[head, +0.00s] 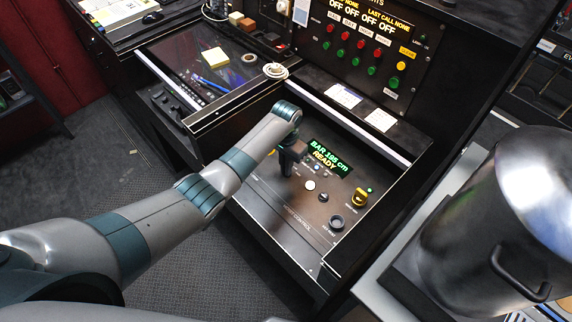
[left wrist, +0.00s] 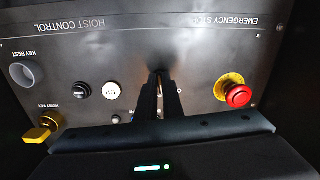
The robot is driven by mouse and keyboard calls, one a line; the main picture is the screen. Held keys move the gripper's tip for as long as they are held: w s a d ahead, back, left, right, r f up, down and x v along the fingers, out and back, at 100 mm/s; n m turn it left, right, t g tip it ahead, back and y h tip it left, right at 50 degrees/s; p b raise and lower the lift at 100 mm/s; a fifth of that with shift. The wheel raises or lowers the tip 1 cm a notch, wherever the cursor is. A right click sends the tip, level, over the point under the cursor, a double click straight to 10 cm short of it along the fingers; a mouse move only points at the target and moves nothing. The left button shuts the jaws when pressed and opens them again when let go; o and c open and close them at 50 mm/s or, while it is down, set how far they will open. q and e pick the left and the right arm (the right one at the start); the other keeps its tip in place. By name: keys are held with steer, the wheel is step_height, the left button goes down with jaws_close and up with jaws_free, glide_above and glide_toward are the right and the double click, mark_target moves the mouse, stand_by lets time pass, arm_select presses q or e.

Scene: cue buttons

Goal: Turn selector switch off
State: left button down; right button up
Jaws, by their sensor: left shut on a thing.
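My left gripper (head: 290,160) is at the hoist control panel (head: 270,207), its fingers pointing down at the panel face. In the left wrist view the two dark fingers (left wrist: 159,85) are close together, shut on a small part between the white UP button and the red emergency stop. The fingers almost fully hide that part, which I take to be the selector switch; its turn position cannot be read. A green display (head: 325,157) reads BAR 186 cm, READY. My right gripper is not in view.
Near the fingers are the white UP button (left wrist: 109,91), a black button (left wrist: 82,90), the red emergency stop (left wrist: 238,95), the yellow hoist key (left wrist: 40,133) and the key rest (left wrist: 25,74). An upright panel (head: 365,50) with coloured buttons stands behind. A metal pot (head: 500,215) stands at right.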

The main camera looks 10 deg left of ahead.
arm_select(q)
steer(key=n+p, duration=0.1)
steer(key=n, duration=0.1)
steer(key=n+p, duration=0.1)
steer(key=p, duration=0.1)
steer(key=shift+d+r+n, duration=0.15)
steer(key=shift+r+n, duration=0.05)
steer(key=shift+n, duration=0.2)
steer(key=n+p, duration=0.1)
steer(key=n, duration=0.1)
steer(key=shift+f+n, duration=0.1)
steer(key=shift+n, duration=0.3)
steer(key=shift+n+p, duration=0.4)
steer(key=shift+n, duration=0.1)
steer(key=c, duration=1.9)
jaws_free()
steer(key=shift+c, duration=0.2)
steer(key=shift+o, duration=0.2)
